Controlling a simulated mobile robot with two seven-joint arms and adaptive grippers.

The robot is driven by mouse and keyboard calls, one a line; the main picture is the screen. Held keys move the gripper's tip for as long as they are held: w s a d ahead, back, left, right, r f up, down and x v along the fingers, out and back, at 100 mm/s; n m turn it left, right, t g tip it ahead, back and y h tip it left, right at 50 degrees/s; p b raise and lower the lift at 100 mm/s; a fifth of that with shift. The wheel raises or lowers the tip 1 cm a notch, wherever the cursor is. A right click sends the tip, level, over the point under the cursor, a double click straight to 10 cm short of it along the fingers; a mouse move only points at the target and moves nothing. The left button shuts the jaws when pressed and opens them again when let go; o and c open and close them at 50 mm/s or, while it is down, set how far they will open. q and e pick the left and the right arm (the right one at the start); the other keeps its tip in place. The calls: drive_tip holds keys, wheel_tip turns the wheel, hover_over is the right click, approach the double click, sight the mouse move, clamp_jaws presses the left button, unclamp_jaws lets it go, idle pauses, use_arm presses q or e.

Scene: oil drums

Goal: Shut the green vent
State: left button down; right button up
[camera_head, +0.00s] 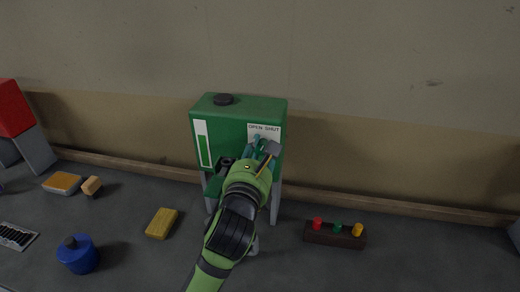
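The green drum unit (238,110) is a box on grey legs against the wall, with a black cap on top and a white gauge strip on its front left. A white label (264,131) reading "OPEN SHUT" is on its front right. My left gripper (266,150) is at the front just below this label. A teal part (255,141), perhaps the vent lever, shows at the fingers. My gripper and arm hide most of it, so its setting and any grip on it cannot be told. My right gripper is not in view.
A yellow block (161,223), a blue canister (78,254), a sponge-like block (62,184) and a small brush (92,186) lie to the left. A dark rack (334,234) with red, green and yellow pegs is to the right. A red unit (14,108) stands far left.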

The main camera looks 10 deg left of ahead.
use_arm(q)
drive_tip(key=shift+r, duration=0.2)
drive_tip(key=shift+r+p, duration=0.1)
drive_tip(key=shift+p, duration=0.2)
drive_tip(key=m+p, duration=0.2)
drive_tip(key=p, duration=0.1)
drive_tip(key=m+p, duration=0.1)
drive_tip(key=m, duration=0.1)
drive_tip(key=shift+r+p, duration=0.25)
drive_tip(key=shift+p, duration=0.1)
drive_tip(key=shift+f+m, duration=0.15)
drive_tip(key=shift+m, duration=0.15)
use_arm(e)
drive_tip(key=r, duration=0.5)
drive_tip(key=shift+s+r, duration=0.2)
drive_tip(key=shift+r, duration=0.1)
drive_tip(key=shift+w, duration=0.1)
use_arm(q)
drive_tip(key=c, duration=0.9)
unclamp_jaws()
drive_tip(key=shift+d, duration=0.1)
drive_tip(key=shift+f, duration=0.15)
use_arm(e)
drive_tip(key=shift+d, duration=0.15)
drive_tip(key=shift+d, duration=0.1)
